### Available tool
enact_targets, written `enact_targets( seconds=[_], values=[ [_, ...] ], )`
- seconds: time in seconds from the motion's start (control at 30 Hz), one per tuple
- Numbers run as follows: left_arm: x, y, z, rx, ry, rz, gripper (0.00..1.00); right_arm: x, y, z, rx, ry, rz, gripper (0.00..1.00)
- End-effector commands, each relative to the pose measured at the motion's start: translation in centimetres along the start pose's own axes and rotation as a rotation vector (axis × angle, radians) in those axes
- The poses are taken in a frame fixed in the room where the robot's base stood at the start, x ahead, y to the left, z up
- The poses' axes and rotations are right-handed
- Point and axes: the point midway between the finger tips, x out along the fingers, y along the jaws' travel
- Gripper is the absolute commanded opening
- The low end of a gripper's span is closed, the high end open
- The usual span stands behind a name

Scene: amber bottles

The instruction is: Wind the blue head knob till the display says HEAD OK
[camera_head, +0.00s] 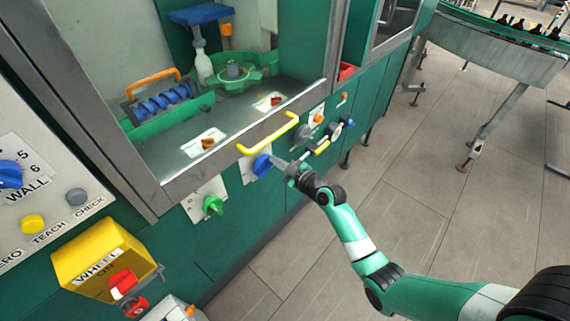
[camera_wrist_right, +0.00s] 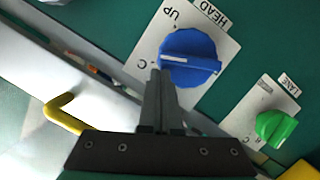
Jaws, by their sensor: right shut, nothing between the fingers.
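The blue head knob (camera_head: 262,165) sits on a pale plate on the front of the green machine, below the yellow handle. In the right wrist view the same ribbed knob (camera_wrist_right: 190,55) is on a plate marked HEAD and UP, with a white pointer line across it. My right gripper (camera_head: 277,162) is shut and empty, its tips at the knob's edge. In the wrist view the closed fingertips (camera_wrist_right: 160,74) overlap the knob's lower left edge; I cannot tell whether they touch it. No display is in view. My left gripper is not in view.
A green knob (camera_head: 212,205) marked LANE in the wrist view sits beside the head knob. The yellow handle (camera_head: 268,134) juts out just above. A yellow WHEEL box (camera_head: 100,262) and a control panel (camera_head: 40,190) stand at left.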

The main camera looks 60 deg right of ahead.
Motion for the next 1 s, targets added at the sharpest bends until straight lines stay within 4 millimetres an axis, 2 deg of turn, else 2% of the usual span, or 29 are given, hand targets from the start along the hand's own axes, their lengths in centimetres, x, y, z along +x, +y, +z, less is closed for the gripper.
enact_targets(
  seconds=[0.03, 0.17, 0.2, 0.4, 0.5, 0.6, 0.77, 0.87, 0.9, 0.97, 1.0],
  values=[
    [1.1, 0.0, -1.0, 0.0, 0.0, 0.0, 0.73, -0.3, 0.5, -1.5, 0.0, 0.003, -0.001, 0.0],
    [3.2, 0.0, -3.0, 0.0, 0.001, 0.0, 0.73, -1.0, 0.9, -4.5, -0.001, 0.006, -0.004, 0.0],
    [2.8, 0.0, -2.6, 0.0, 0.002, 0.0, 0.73, -2.2, 0.6, -3.3, 0.001, 0.002, -0.002, 0.0],
    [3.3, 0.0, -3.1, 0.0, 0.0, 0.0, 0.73, -7.5, 0.7, -3.1, 0.001, 0.003, 0.001, 0.0],
    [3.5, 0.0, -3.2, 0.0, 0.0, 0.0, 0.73, -9.2, 0.7, -3.1, 0.001, 0.003, 0.0, 0.0],
    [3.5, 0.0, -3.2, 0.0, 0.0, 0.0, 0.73, -10.2, 0.7, -3.1, 0.001, 0.004, -0.001, 0.0],
    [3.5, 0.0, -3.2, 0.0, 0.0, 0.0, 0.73, -10.7, 0.6, -3.1, 0.002, 0.005, -0.002, 0.0],
    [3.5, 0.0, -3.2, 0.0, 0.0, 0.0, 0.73, -10.7, 0.8, -2.9, 0.066, -0.006, 0.007, 0.0],
    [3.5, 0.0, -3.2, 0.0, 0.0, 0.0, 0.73, -10.8, 1.5, -2.8, 0.096, -0.019, 0.031, 0.0],
    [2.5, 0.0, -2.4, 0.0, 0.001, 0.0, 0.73, -10.9, 0.4, -2.4, 0.125, -0.032, 0.051, 0.0],
    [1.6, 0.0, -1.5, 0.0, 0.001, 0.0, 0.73, -10.8, -1.2, -2.3, 0.123, -0.03, 0.049, 0.0]
  ],
)
